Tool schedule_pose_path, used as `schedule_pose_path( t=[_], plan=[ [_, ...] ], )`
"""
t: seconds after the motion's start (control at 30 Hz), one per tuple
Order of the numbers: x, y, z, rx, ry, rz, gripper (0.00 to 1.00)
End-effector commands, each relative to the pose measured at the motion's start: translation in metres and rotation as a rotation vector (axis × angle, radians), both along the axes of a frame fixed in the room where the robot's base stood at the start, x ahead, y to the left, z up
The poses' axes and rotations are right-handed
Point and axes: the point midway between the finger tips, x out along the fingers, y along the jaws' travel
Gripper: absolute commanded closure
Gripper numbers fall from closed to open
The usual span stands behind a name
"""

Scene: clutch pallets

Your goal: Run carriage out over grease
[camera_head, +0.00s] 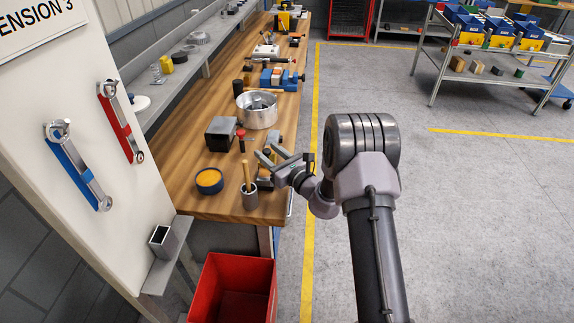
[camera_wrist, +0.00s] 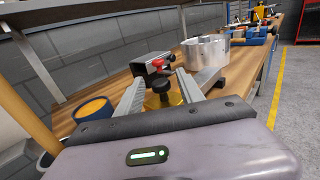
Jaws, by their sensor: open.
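The grease looks to be the orange-yellow fill in a dark round tin (camera_head: 209,181) near the front left corner of the wooden bench. The tin also shows in the wrist view (camera_wrist: 93,110), left of my fingers. I cannot pick out a separate carriage. My gripper (camera_head: 266,158) is open above the bench's right edge, to the right of the tin and apart from it. In the wrist view its two fingers (camera_wrist: 160,92) stand wide apart. A dark knob on a yellow base (camera_wrist: 161,95) shows between them, not gripped.
A metal cup with a wooden-handled tool (camera_head: 250,196) stands between the tin and my gripper. A dark block (camera_head: 221,132) and a metal pot (camera_head: 257,113) stand behind. A red bin (camera_head: 233,292) is below the bench front. Open floor (camera_head: 480,200) lies right.

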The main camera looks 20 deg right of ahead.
Motion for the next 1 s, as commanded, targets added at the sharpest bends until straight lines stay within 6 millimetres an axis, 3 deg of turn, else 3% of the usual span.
schedule_pose_path(
  t=[0.3,0.43,0.6,1.0],
  plan=[
    [-0.086,-0.038,0.001,0.002,0.003,-0.005,0.55],
    [-0.110,-0.047,0.001,0.001,0.003,-0.003,0.55],
    [-0.122,-0.051,0.000,0.000,0.000,-0.001,0.55],
    [-0.122,-0.050,0.001,-0.001,0.000,0.002,0.55]
  ],
)
